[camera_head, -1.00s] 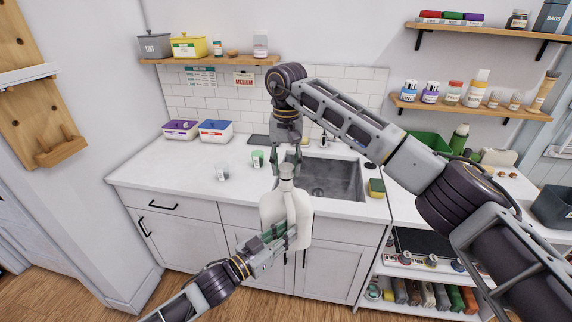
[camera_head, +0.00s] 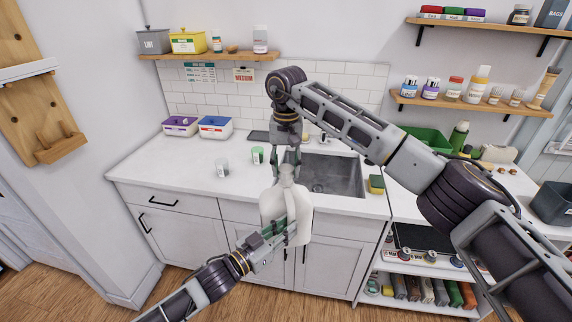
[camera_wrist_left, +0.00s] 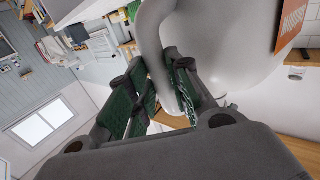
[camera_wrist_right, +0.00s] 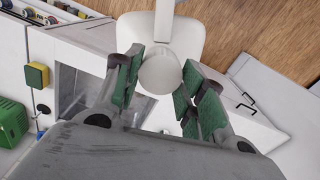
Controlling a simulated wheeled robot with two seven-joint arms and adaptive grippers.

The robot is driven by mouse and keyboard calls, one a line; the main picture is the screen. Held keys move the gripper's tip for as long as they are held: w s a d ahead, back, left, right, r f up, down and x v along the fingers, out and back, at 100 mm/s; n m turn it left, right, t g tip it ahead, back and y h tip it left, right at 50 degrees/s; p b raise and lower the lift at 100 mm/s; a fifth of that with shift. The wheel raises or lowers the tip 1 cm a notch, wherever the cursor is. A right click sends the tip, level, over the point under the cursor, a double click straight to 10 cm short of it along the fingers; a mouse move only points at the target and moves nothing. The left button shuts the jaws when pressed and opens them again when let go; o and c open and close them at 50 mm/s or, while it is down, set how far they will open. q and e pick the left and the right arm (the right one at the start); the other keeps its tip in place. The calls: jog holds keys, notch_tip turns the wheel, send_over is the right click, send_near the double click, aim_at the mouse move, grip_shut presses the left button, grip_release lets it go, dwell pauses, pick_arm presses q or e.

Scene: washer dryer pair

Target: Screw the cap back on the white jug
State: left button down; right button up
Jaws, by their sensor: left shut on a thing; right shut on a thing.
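The white jug (camera_head: 296,203) is held in front of the counter edge, roughly upright. An orange label (camera_wrist_left: 291,22) shows on its side in the left wrist view. My left gripper (camera_head: 283,231) is shut on the jug's handle (camera_wrist_left: 153,45), with green finger pads on both sides of it. My right gripper (camera_head: 286,166) points down over the jug's top and is shut on the round pale cap (camera_wrist_right: 161,72). The cap sits over the jug's neck; the right wrist view looks down on it. Whether its thread is engaged cannot be seen.
The sink (camera_head: 335,176) lies behind the jug at right, with a sponge (camera_head: 376,184) beside it. Counter cabinets are close behind the jug.

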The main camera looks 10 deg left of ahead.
jog(key=shift+f, duration=0.6)
dwell(0.7)
